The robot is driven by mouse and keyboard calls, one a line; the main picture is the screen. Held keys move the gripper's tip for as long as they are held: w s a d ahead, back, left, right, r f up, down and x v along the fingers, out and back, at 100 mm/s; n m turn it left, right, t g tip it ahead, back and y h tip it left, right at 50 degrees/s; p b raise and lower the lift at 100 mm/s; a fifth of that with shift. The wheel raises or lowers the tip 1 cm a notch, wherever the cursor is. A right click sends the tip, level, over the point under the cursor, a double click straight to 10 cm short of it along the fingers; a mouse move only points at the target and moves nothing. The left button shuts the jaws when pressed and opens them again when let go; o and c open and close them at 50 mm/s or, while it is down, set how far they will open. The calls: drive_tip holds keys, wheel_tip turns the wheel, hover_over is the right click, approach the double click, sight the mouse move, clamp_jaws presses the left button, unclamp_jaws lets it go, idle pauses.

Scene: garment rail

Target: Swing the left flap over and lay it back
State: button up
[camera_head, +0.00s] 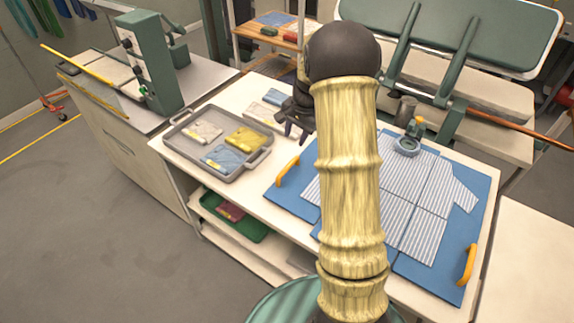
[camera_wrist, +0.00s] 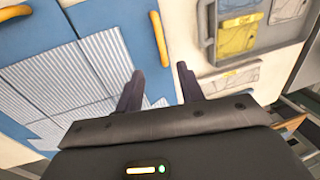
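The blue folding board (camera_head: 478,183) lies flat on the white table with a striped shirt (camera_head: 432,188) spread on it. Its left flap (camera_head: 284,204) lies flat and carries a yellow handle (camera_head: 288,170) at its outer edge. My gripper (camera_head: 292,128) is above the table, between the grey tray and the board, apart from the handle. In the wrist view my gripper (camera_wrist: 158,78) is open and empty, its dark fingers spread, with the left flap's handle (camera_wrist: 160,38) beyond the tips. My arm hides part of the board and shirt in the head view.
A grey tray (camera_head: 180,146) with folded garments stands left of the board. A second yellow handle (camera_head: 466,264) is at the board's right side. A small round teal-rimmed object (camera_head: 407,147) sits at the board's back edge. A green press stands behind.

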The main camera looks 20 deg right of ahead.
sight(286, 168)
drive_tip(key=w+f+p, duration=0.1)
drive_tip(key=f, duration=0.4)
drive_tip(key=a+f+p, duration=0.1)
drive_tip(key=f, duration=0.4)
drive_tip(key=w+f+p, duration=0.1)
drive_tip(key=f+p, duration=0.1)
drive_tip(key=f, duration=0.4)
drive_tip(key=shift+w+a, duration=0.35)
clamp_jaws()
